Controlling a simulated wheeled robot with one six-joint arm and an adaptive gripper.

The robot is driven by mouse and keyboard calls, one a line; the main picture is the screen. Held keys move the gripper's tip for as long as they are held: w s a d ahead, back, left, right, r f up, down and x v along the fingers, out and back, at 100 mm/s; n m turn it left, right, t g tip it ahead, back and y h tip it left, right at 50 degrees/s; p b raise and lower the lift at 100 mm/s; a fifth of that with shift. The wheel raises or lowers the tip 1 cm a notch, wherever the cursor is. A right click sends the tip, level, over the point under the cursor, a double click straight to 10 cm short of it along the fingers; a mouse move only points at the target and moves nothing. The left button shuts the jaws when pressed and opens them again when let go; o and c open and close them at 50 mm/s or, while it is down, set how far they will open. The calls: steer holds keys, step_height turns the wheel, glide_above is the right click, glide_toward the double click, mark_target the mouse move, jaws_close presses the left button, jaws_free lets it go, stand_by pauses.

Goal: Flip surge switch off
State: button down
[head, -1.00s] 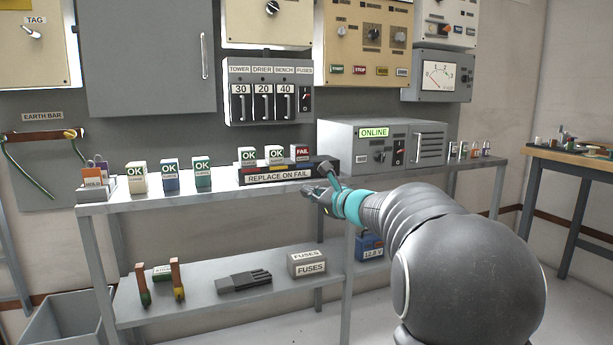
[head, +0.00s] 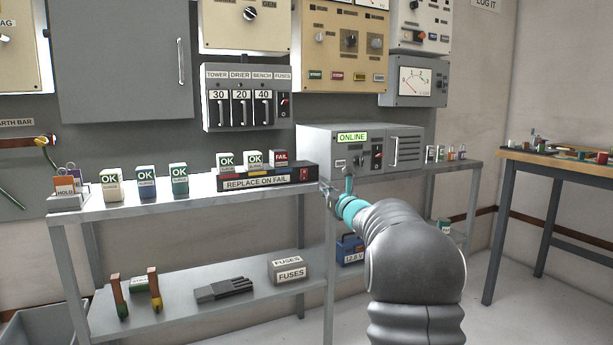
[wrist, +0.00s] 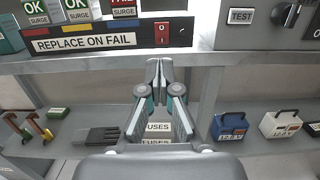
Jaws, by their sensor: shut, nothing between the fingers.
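The surge unit is a long black strip (head: 262,182) labelled "REPLACE ON FAIL" on the bench. Its red rocker switch (head: 304,174) is at the strip's right end; it also shows in the wrist view (wrist: 162,33). Which way the rocker is tipped, I cannot tell. Three surge modules stand on the strip: two read OK and one, the red module (head: 281,158), reads FAIL. My gripper (head: 327,191) is at the bench's front edge, to the right of and below the switch. In the wrist view my gripper (wrist: 160,66) is shut and empty, its tips below the switch and apart from it.
A grey ONLINE cabinet (head: 340,165) stands right of the strip. Several surge boxes stand to the left, including a teal one (head: 179,180). The lower shelf (head: 200,306) holds a fuses box (head: 289,270) and a black glove. A fuse panel (head: 245,98) hangs above.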

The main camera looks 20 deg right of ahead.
mark_target(303, 171)
steer(key=w+p, duration=0.1)
steer(key=w, duration=0.3)
steer(key=w+r+p, duration=0.1)
steer(key=w, duration=0.3)
steer(key=w+p, duration=0.1)
steer(key=w, duration=0.3)
steer(key=shift+w+a+r, duration=0.1)
steer(key=shift+a+r, duration=0.1)
steer(key=shift+w+r, duration=0.15)
steer(key=shift+w, duration=0.05)
steer(key=shift+r, duration=0.25)
steer(key=shift+s+a+f, duration=0.1)
steer(key=shift+s+f, duration=0.05)
steer(key=s+r+b, duration=0.1)
steer(key=s+b, duration=0.3)
steer(key=s, duration=0.9)
steer(key=shift+s+d+r, duration=0.3)
steer(key=shift+s+d, duration=0.05)
steer(key=shift+d, duration=0.1)
